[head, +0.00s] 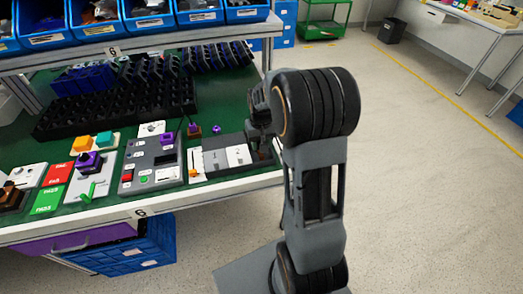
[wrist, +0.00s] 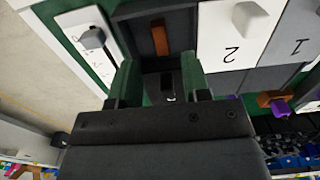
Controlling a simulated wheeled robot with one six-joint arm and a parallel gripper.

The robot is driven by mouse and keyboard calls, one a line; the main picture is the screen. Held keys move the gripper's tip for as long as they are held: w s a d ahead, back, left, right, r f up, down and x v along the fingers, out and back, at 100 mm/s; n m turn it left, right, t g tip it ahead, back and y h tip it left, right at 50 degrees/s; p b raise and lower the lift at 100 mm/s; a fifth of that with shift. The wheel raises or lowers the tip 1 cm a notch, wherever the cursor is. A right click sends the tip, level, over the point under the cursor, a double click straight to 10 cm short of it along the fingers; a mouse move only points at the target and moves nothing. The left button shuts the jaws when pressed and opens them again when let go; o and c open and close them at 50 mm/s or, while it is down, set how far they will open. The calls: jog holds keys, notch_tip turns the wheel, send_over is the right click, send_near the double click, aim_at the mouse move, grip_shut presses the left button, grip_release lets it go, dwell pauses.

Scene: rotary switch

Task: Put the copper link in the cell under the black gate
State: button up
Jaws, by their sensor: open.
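The copper link (wrist: 160,39) shows in the wrist view as a short orange-brown bar in a dark tray (wrist: 187,28). My gripper (wrist: 163,75) is open, its two green-tipped fingers apart over the near part of that tray. The link lies beyond the fingertips in the picture, not between them. A small dark piece with a pale end (wrist: 168,85) shows between the fingers; I cannot tell what it is. I cannot pick out the black gate for sure.
A white panel with a grey knob (wrist: 92,39) flanks the tray on the other side. A brown block with a purple piece (wrist: 275,102) is at the right. In the head view, a grey control box (head: 152,165) and black racks (head: 115,105) crowd the green bench.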

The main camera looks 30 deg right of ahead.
aim_at(261, 155)
jog(key=s+a+r+t, duration=0.1)
jog(key=s+a+r, duration=0.35)
jog(key=r, duration=0.55)
jog(key=s+a+n+t, duration=0.2)
jog(key=s+a, duration=0.3)
jog(key=s, duration=0.6)
jog(key=shift+s, duration=0.2)
jog(key=shift+r, duration=0.1)
